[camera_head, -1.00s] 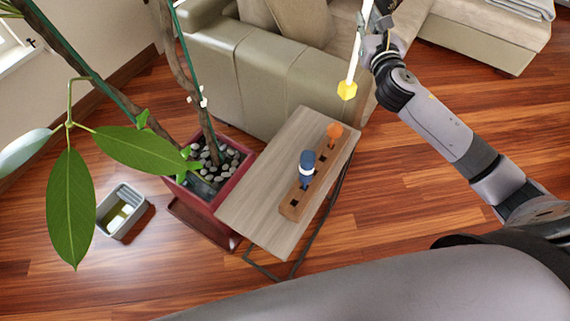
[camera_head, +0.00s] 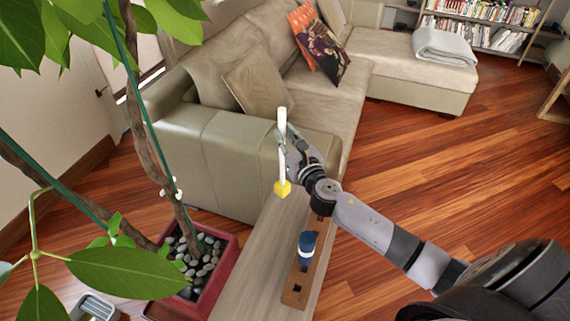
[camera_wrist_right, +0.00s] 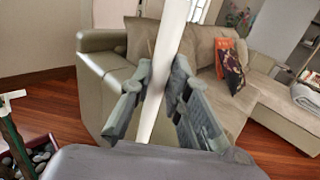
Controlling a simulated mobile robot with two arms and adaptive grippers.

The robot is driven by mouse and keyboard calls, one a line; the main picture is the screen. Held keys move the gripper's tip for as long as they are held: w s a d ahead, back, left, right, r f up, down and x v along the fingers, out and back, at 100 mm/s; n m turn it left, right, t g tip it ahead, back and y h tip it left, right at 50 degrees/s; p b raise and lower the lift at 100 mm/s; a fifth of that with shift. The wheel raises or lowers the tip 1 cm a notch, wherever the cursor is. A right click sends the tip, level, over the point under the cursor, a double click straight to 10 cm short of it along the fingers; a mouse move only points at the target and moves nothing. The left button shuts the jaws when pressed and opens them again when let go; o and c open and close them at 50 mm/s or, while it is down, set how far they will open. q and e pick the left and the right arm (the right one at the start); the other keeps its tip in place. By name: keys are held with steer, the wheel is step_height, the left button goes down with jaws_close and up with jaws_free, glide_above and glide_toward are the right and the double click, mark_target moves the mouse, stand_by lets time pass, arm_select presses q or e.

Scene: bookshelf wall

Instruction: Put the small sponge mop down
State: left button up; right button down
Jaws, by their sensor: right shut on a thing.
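The small sponge mop has a white handle and a yellow sponge head (camera_head: 282,189). My right gripper (camera_head: 287,150) is shut on the handle and holds the mop roughly upright, head down, above the far end of the narrow wooden table (camera_head: 257,262). In the right wrist view the white handle (camera_wrist_right: 166,62) runs between the two fingers of my right gripper (camera_wrist_right: 158,85); the sponge head is out of that view. My left gripper is not seen.
A wooden block with holes (camera_head: 296,291) lies on the table and holds a blue-topped item (camera_head: 306,250). A red planter (camera_head: 222,270) with a tree stands left of the table. The beige sofa (camera_head: 215,150) is behind. Wood floor is clear at right.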

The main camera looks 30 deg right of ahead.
mark_target(282, 157)
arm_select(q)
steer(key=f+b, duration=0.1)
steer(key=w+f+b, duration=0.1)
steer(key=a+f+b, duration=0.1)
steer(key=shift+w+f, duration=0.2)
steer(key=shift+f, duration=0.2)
arm_select(e)
step_height(282, 157, down, 8)
steer(key=shift+r, duration=0.2)
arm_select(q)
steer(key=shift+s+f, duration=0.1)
arm_select(e)
steer(key=shift+f, duration=0.1)
steer(key=c, duration=1.6)
jaws_free()
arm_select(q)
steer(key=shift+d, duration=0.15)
arm_select(e)
steer(key=shift+o, duration=0.3)
